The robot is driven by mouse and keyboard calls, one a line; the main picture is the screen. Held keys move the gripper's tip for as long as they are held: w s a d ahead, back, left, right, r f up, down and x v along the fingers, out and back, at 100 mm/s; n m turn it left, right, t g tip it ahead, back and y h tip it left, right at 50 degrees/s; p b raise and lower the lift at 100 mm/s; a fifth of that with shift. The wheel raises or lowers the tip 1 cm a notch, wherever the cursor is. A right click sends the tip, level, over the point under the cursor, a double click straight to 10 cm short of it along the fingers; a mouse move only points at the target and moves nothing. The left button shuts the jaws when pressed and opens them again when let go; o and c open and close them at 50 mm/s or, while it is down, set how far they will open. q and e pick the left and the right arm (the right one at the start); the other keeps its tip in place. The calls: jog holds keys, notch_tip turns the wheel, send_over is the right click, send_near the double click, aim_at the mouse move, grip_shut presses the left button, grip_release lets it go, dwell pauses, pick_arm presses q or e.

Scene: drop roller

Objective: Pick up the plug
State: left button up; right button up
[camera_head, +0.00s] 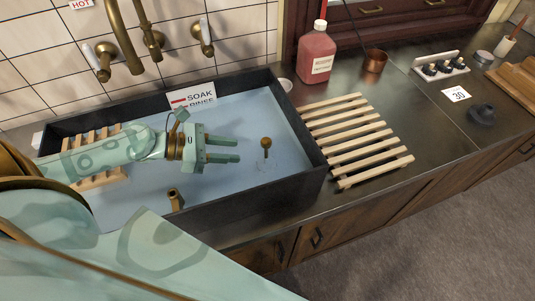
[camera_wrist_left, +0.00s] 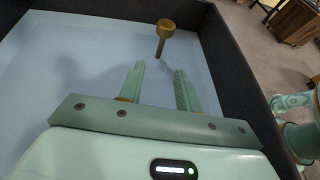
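The plug appears as a brass knob on a thin upright stem (camera_head: 266,145) in the water-filled sink (camera_head: 310,180), near its right end. Its lower part is under the water and hard to make out. It also shows in the left wrist view (camera_wrist_left: 166,27), beyond the fingertips. My left gripper (camera_head: 238,151) is over the sink, left of the knob, with its fingers pointing right towards it. Its two fingers (camera_wrist_left: 160,70) are apart, with nothing between them and a gap to the knob. My right gripper is not in view.
A short brass piece (camera_head: 176,199) stands by the front sink wall. A wooden slatted rack (camera_head: 350,135) lies right of the sink, with a red bottle (camera_head: 316,55) and copper cup (camera_head: 375,61) behind. A brass tap (camera_head: 125,40) is above the sink. A dark lump (camera_head: 482,114) sits farther right.

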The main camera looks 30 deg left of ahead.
aim_at(272, 162)
pick_arm(q)
jog(key=x, duration=0.6)
jog(key=shift+w+d+f, duration=0.1)
jog(key=shift+w, duration=0.2)
jog(key=x, duration=0.5)
jog(key=shift+w+d, duration=0.15)
jog(key=shift+d, duration=0.15)
grip_shut()
